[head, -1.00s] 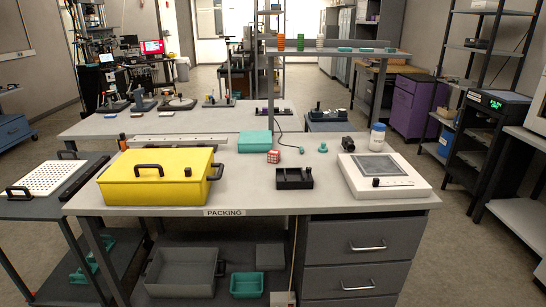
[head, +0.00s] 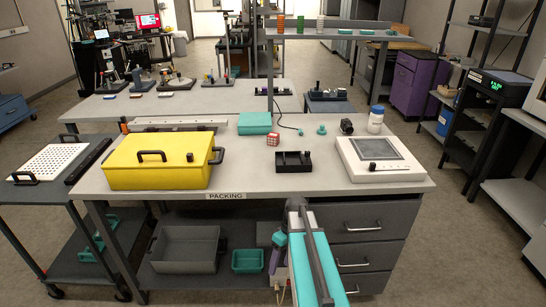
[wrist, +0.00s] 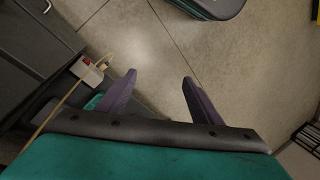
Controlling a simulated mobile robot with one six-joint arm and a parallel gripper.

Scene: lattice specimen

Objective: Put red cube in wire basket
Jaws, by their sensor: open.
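The red cube (head: 273,139) is small, with pale marks on its faces. It stands on the packing bench (head: 240,181), toward the back middle, behind a black open tray (head: 293,162). I cannot make out a wire basket in either view. My arm shows at the bottom of the head view, in front of the bench and below its top. My gripper (wrist: 157,80) is open and empty in the wrist view, its two purple fingers apart over bare floor. It is well away from the cube.
A yellow lidded box (head: 160,161) fills the bench's left side. A white device with a screen (head: 383,165) stands at the right. A teal box (head: 255,123) is behind the cube. Drawers (head: 367,222) are below right; a grey bin (head: 187,248) is on the lower shelf.

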